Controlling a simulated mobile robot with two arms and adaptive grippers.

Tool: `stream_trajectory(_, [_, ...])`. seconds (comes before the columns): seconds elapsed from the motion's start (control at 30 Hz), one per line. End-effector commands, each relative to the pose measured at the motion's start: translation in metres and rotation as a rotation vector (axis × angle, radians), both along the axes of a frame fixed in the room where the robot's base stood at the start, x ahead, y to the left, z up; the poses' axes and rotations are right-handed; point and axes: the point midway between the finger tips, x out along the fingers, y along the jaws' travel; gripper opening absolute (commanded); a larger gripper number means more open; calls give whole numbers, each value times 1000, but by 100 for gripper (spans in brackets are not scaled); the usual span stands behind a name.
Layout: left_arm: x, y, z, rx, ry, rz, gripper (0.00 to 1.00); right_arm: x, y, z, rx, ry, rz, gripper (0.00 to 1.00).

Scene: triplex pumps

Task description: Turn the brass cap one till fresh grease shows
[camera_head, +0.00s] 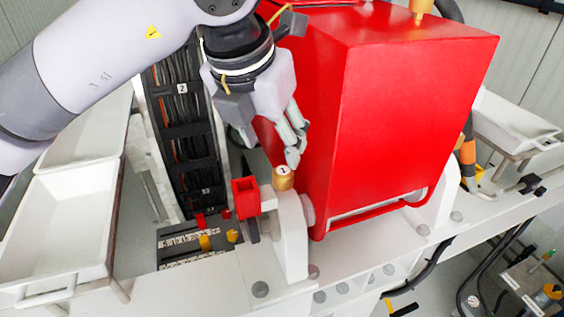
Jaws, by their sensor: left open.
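A brass cap (283,182) with a round white label marked 1 on top stands upright on a white bracket (291,235), left of the big red housing. My left gripper (294,152) hangs just above the cap, pointing down beside the housing's left face. Its grey fingertips are close over the cap's upper right edge. It is open and holds nothing that I can see. Whether a fingertip touches the cap I cannot tell. I see no grease around the cap. My right gripper is not in view.
The red housing (410,130) stands close to the right, with a red bar low on its front. A small red block (245,197) is just left of the cap. White trays (62,235) are at left. Another brass piece (421,8) stands on the housing.

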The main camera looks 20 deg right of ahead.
Motion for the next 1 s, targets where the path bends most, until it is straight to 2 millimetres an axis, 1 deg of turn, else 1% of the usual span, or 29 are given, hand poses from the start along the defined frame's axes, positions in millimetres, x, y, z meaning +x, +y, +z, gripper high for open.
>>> stream_trajectory(0.03, [2, -3, -8, 1, 5, -2, 50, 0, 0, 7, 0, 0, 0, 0])
stream_trajectory(0.2, [12, -13, -41, 1, 6, -2, 50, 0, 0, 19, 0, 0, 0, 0])
stream_trajectory(0.3, [17, -17, -58, 0, 4, -3, 50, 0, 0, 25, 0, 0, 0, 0])
stream_trajectory(0.5, [24, -23, -79, 0, 2, -2, 50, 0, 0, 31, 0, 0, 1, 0])
stream_trajectory(0.63, [25, -24, -85, -1, 1, -3, 50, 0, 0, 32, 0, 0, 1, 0])
stream_trajectory(0.87, [25, -25, -86, -1, 1, -3, 50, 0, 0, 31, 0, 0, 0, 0])
stream_trajectory(1.0, [25, -24, -85, -1, 1, -3, 41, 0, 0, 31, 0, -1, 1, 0])
